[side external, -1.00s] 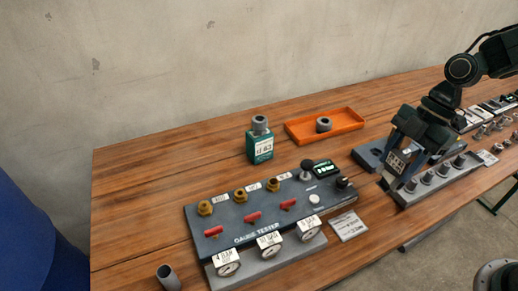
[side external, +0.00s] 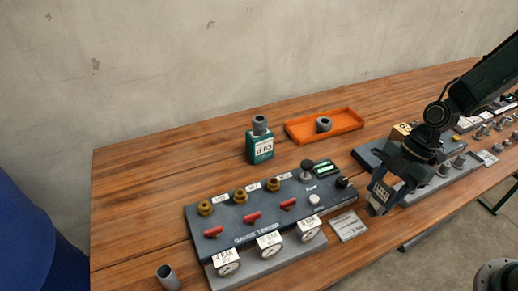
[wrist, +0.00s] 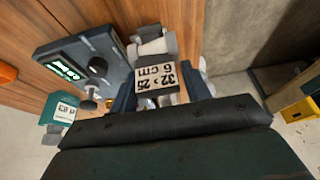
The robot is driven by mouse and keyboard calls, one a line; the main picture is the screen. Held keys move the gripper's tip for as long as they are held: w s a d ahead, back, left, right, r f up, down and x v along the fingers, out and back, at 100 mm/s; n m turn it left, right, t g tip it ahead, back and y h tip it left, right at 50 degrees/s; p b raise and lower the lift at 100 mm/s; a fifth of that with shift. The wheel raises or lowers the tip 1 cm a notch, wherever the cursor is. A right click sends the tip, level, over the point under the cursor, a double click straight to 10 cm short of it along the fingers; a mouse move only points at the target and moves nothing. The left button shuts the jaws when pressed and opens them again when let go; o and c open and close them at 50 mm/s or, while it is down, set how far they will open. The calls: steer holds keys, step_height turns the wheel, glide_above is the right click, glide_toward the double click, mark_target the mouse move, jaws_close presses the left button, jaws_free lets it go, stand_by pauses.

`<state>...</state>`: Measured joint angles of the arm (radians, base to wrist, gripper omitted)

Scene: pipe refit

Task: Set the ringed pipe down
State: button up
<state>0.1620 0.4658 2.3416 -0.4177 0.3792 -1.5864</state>
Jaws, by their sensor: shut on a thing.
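My gripper (side external: 376,207) is shut on a small dark piece with a white label (wrist: 157,77), which reads about "32 x 25, 6 CM" in the wrist view. Light grey parts show beside and beyond the label. I cannot tell whether a ring is on the held piece, as the fingers (wrist: 160,95) cover much of it. In the side view, the gripper is low over the front of the table, right of a printed card (side external: 348,225) and left of a grey rack (side external: 440,182). I cannot tell whether the held piece touches the table.
The gauge tester (side external: 262,212), with gauges along its front, stands to the left. An orange tray (side external: 345,122) holding a grey ring-shaped part (side external: 323,124) and a teal box (side external: 260,148) are behind it. A short grey pipe (side external: 168,277) stands at the front left. Bare wood lies left of the tester.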

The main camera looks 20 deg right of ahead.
mark_target(380, 201)
steer(key=shift+f, duration=1.75)
steer(key=shift+f, duration=0.35)
steer(key=o, duration=1)
steer(key=shift+r, duration=0.35)
steer(key=v, duration=1.2)
